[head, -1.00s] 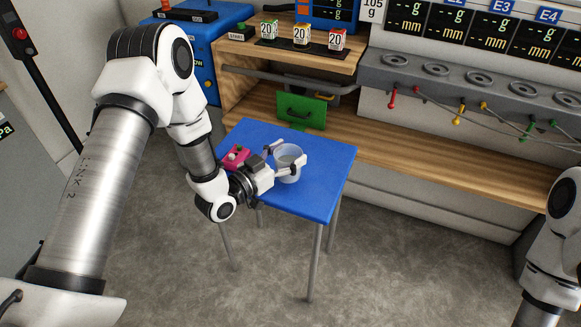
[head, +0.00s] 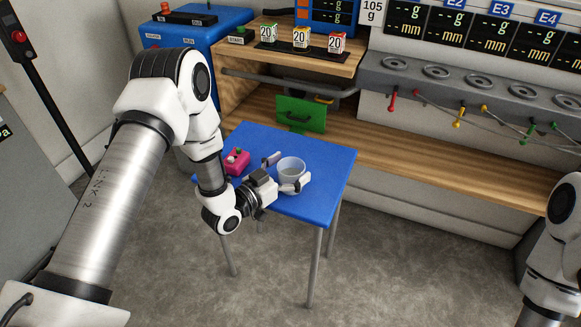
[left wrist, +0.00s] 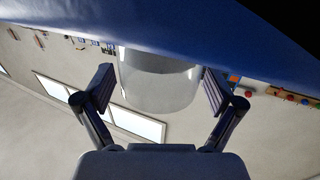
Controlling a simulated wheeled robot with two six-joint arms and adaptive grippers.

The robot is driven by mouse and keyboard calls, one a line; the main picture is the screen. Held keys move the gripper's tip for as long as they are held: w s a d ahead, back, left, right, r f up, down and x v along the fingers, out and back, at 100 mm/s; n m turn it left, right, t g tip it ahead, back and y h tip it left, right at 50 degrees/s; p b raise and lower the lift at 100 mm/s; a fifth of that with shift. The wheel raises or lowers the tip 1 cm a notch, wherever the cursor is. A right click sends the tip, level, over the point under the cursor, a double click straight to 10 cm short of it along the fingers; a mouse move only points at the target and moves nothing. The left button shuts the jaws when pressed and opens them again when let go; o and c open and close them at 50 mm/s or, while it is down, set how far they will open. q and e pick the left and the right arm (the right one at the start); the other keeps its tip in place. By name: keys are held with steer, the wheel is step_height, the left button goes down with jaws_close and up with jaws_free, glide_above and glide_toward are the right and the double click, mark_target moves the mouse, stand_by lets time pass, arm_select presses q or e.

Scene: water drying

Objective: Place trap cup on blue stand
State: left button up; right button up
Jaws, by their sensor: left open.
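The translucent whitish trap cup (head: 291,169) stands upright on the blue stand (head: 325,178), near the middle of its top. My left gripper (head: 285,173) is open, with one finger on either side of the cup. In the left wrist view, the cup (left wrist: 158,82) shows between the two spread fingers (left wrist: 157,90), against the blue stand top (left wrist: 190,25). A small gap shows between cup and finger on each side. My right gripper is out of view; only part of that arm shows at the right edge.
Behind the stand is a wooden bench (head: 400,150) with a green panel (head: 300,114). The stand's right part is clear.

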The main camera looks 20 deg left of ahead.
arm_select(q)
steer(key=shift+r, duration=0.2)
steer(key=p+v, duration=0.2)
steer(key=v, duration=1)
steer(key=s+d+f+n+g+y, duration=0.1)
steer(key=s+d+f+g, duration=0.2)
steer(key=f, duration=0.4)
steer(key=s+d+f+n+g+y, duration=0.1)
steer(key=s+f+g+y, duration=0.1)
steer(key=s+f+g, duration=0.3)
steer(key=s+a+f+n+g+y, duration=0.1)
steer(key=s+f+g, duration=0.3)
steer(key=s, duration=0.4)
steer(key=s+a+f+n+g+y, duration=0.1)
steer(key=s+f+n+g+y, duration=0.1)
steer(key=s, duration=0.6)
step_height(320, 180, down, 3)
steer(key=shift+a+r+g+y, duration=0.15)
steer(key=shift+a+g+y, duration=0.15)
steer(key=shift+g+y, duration=0.65)
steer(key=shift+s+g+h, duration=0.1)
steer(key=shift+g+h, duration=0.15)
